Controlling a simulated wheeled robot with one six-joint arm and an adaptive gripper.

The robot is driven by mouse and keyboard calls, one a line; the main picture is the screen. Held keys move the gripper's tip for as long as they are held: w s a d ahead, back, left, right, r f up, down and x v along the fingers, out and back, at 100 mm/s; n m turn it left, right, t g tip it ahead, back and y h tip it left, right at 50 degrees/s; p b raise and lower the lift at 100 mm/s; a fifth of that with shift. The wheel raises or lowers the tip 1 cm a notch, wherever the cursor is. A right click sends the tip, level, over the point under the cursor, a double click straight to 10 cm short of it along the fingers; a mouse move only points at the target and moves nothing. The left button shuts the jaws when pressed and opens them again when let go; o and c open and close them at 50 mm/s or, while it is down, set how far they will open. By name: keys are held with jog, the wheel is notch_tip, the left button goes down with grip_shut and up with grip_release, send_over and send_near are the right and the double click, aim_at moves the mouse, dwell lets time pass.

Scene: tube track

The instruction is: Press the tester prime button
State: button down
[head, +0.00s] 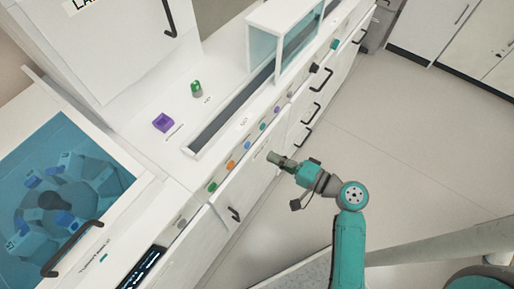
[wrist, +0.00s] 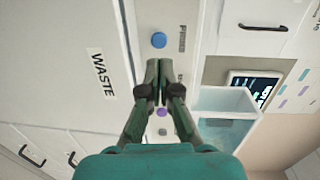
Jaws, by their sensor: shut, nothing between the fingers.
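In the wrist view a round blue button (wrist: 159,40) is set in a pale panel, just beyond my fingertips. A small label (wrist: 183,38) beside it seems to read PRIME, but it is hard to make out. My gripper (wrist: 158,72) is shut and empty, and its tips look apart from the button. A purple button (wrist: 162,112) shows between the fingers. In the head view my gripper (head: 271,156) is in front of the counter's front edge. A row of coloured buttons runs along that edge, including a blue one (head: 262,126); their labels are too small to read.
A WASTE label (wrist: 103,74) marks the panel on the left in the wrist view. A clear-walled box (wrist: 226,105) and a lit screen (wrist: 255,87) are at right. In the head view, drawer handles (head: 303,137) stick out below the buttons. The floor (head: 400,140) at right is clear.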

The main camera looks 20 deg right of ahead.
aim_at(249, 145)
jog(key=x, duration=0.6)
jog(key=shift+w, duration=0.2)
jog(key=shift+a, duration=0.15)
jog(key=shift+w+a+r, duration=0.1)
jog(key=shift+w+a, duration=0.2)
jog(key=shift+w, duration=0.4)
jog(key=shift+s+d, duration=0.3)
jog(key=shift+s, duration=0.15)
jog(key=v, duration=0.7)
jog(key=shift+s, duration=0.2)
dwell(0.5)
